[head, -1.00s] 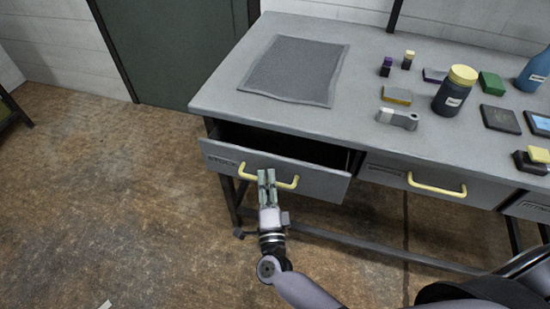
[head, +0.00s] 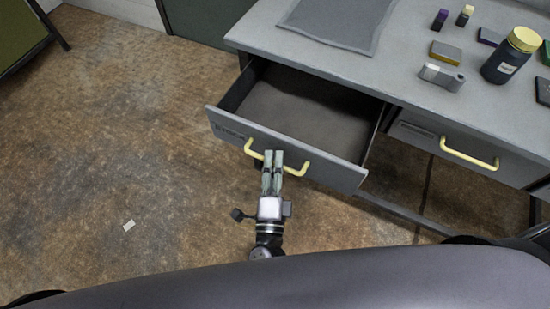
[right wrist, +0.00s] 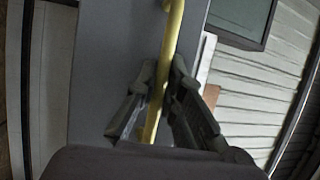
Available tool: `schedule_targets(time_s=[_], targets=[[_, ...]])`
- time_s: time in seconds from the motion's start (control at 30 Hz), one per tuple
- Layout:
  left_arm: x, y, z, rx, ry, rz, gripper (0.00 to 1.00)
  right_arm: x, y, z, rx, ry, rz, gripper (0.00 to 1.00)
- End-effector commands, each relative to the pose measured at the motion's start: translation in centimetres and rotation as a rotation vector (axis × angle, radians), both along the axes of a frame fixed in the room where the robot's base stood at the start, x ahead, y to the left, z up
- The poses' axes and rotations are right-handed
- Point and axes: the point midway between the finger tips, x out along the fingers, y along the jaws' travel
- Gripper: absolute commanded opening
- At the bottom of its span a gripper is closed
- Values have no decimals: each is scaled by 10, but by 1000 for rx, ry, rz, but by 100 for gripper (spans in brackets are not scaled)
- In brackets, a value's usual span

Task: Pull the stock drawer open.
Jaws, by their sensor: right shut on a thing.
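The stock drawer (head: 225,126) is the left drawer of the grey desk, and it stands well open in the head view. Its grey inside (head: 300,112) shows and looks empty. A yellow bar handle (head: 300,170) runs across its front; it also shows in the right wrist view (right wrist: 173,45). My right gripper (head: 272,156) is shut on the middle of this handle. In the right wrist view its two fingers (right wrist: 158,95) sit on either side of the yellow bar. My left gripper is not in view.
A second drawer (head: 425,150) with a yellow handle is closed to the right. The desk top (head: 265,33) holds a grey mat (head: 340,22), a dark jar with a yellow lid (head: 508,58) and several small items. A small pale scrap (head: 128,225) lies on the open floor at left.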

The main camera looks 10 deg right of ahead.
Motion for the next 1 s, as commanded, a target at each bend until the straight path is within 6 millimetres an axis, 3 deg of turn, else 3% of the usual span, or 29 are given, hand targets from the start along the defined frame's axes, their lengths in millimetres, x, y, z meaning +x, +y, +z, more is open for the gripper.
schedule_targets(time_s=[0.03, 0.07, 0.37, 0.7, 1.0], targets=[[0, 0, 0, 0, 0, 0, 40, 0, 0, -2, -3, 5, 3, 0], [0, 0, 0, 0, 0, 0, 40, 0, 0, -2, -3, 5, 3, 11], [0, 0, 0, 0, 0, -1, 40, 0, 0, -1, -1, 2, 1, 30], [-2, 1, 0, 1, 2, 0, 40, -4, 1, -2, -1, 2, 1, 30], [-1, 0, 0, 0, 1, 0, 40, -49, 10, -10, 0, 4, 2, 30]])
